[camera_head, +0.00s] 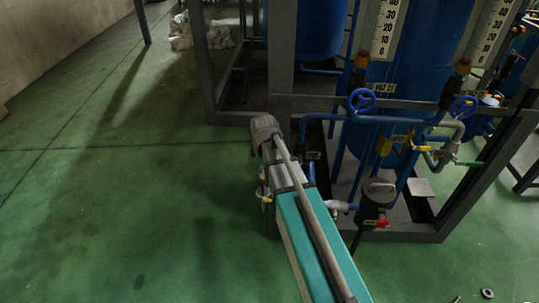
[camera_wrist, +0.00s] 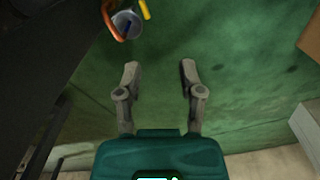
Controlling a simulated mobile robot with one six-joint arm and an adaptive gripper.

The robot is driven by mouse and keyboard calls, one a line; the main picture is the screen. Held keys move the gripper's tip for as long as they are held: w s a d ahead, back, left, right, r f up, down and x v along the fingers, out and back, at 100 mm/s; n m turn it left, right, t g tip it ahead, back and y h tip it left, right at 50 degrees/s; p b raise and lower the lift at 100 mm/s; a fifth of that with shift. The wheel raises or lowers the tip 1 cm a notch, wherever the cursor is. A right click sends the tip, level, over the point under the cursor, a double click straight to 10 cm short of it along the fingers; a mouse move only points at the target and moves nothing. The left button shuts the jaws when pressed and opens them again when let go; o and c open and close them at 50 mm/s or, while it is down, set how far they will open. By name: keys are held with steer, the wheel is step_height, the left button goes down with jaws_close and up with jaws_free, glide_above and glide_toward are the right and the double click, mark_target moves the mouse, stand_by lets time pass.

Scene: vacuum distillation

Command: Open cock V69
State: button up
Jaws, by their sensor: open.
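My gripper (camera_wrist: 160,70) is open and empty in the wrist view, its two fingers apart over the green floor. A small fitting (camera_wrist: 126,25) with an orange handle and a yellow handle shows at the top left there, ahead and left of the fingers, apart from them. In the head view my arm reaches up to the frame and its fingers are hidden. No label reading V69 is legible.
Two blue handwheels (camera_head: 362,101) and a green lever (camera_head: 468,163) sit among pipes at right. A blue tank (camera_head: 410,50) stands behind them. A grey steel post (camera_head: 281,60) rises beside my arm. The green floor (camera_head: 120,210) at left is clear.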

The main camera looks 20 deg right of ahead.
steer(key=s+r+m+p, duration=0.4)
steer(key=r+p, duration=0.4)
steer(key=shift+s+d+r, duration=0.25)
steer(key=shift+s+r, duration=0.05)
steer(key=shift+r, duration=0.05)
steer(key=shift+s, duration=0.1)
stand_by(0.4)
steer(key=shift+s+m, duration=3.3)
steer(key=shift+s, duration=0.9)
steer(key=w+f+n+b, duration=1.4)
steer(key=w+f+b, duration=0.1)
steer(key=w, duration=0.1)
steer(key=shift+w+d+f, duration=0.15)
steer(key=shift+w+d, duration=0.05)
